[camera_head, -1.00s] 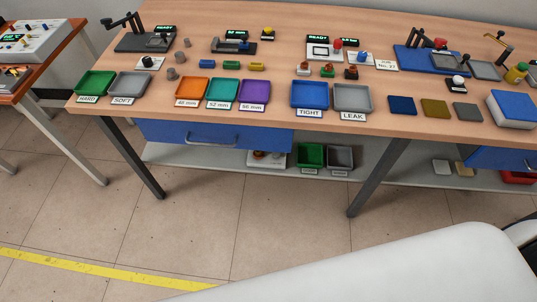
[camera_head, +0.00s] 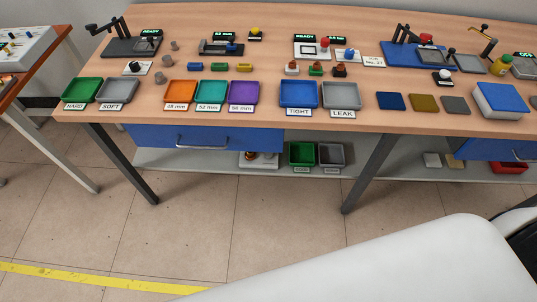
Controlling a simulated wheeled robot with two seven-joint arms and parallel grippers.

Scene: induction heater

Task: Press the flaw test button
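Several push buttons stand on the long wooden table, and I cannot read which one is the flaw test button. There is a black button (camera_head: 134,67) at the left, a yellow button (camera_head: 256,31) at the back and a red button (camera_head: 324,44) beside a lit READY display. A blue button (camera_head: 350,53) stands just right of the red one. A white button (camera_head: 444,75) stands on a dark base further right. Neither of my grippers is in view.
Trays line the table's front, from the green HARD tray (camera_head: 75,104) to the grey LEAK tray (camera_head: 356,105). Flat pads and a blue-and-white block (camera_head: 502,100) lie to the right. A blue fixture (camera_head: 400,57) stands behind. A side table is at far left; the floor in front is clear.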

